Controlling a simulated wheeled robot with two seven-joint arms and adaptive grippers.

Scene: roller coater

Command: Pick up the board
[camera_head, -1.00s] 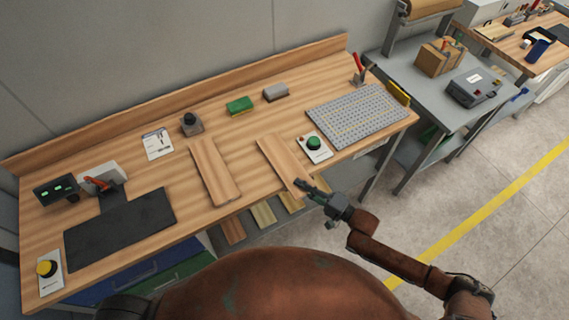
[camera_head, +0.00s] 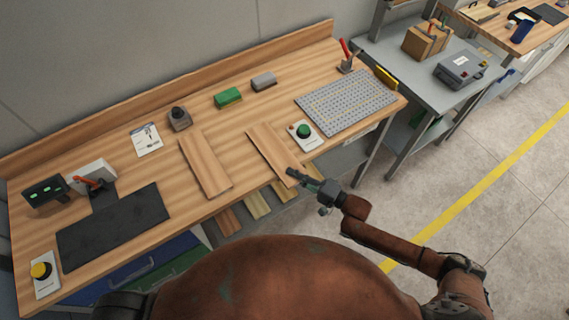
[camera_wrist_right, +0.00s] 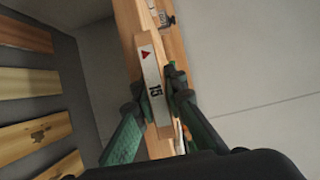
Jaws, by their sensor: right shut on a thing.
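A light wooden board (camera_head: 268,148) lies on the workbench, its near end at the front edge. My right gripper (camera_head: 293,175) is at that near end, with its fingers closed around it. In the right wrist view the board's end face (camera_wrist_right: 152,82) has a white label with a red triangle and the number 15. The right gripper's two green fingers (camera_wrist_right: 152,108) press on both sides of it. A second wooden board (camera_head: 205,163) lies flat to the left on the bench. My left gripper is not in view.
A green-button box (camera_head: 304,132) stands close to the right of the board, with a perforated grey plate (camera_head: 345,103) beyond. A black mat (camera_head: 112,225) lies at left. More boards (camera_head: 257,204) show below the bench; they also show in the wrist view (camera_wrist_right: 28,83).

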